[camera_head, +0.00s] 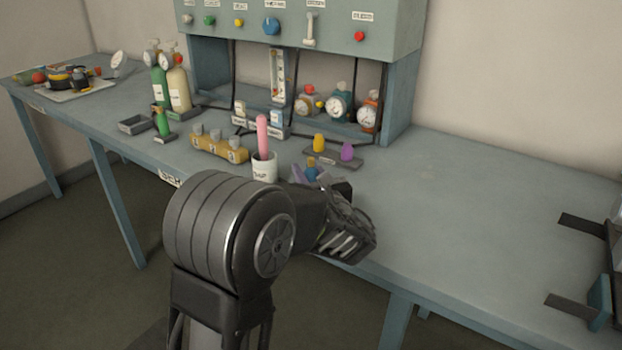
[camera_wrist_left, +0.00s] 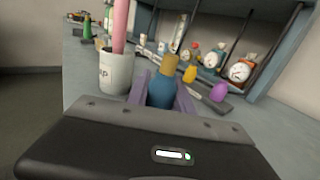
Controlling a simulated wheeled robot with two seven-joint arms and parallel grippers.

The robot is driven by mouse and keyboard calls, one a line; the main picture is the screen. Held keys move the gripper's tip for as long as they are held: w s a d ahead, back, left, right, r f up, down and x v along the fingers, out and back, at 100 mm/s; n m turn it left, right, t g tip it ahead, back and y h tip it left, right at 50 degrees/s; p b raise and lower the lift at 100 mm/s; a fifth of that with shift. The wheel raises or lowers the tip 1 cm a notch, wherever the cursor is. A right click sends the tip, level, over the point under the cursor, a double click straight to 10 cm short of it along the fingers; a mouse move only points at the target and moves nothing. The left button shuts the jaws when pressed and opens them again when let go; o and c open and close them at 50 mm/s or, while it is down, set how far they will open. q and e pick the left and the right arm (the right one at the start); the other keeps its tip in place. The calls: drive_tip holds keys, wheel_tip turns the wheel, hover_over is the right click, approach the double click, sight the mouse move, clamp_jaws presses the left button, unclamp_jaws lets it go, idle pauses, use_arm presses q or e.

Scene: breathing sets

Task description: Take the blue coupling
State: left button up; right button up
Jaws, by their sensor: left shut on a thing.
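The blue coupling (camera_wrist_left: 160,92) has a blue body and a tan top. In the left wrist view it sits between the two purple-grey fingers of my left gripper (camera_wrist_left: 162,95), which is shut on it. In the head view the coupling (camera_head: 312,172) shows just past my left wrist, near the front of the bench, and my left gripper (camera_head: 311,176) is partly hidden by the arm. Whether the coupling touches the bench cannot be told. My right gripper is not in view.
A white cup (camera_head: 264,168) with a pink rod stands close to the left of the gripper. Behind it, a grey holder (camera_head: 334,157) carries yellow and purple pieces. A yellow block (camera_head: 218,150) lies farther left. The bench's right side (camera_head: 480,210) is largely clear.

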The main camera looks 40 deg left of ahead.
use_arm(q)
clamp_jaws()
drive_tip(key=shift+r, duration=0.1)
wheel_tip(320, 180, up, 10)
drive_tip(key=p, duration=0.2)
drive_tip(key=shift+p, duration=0.35)
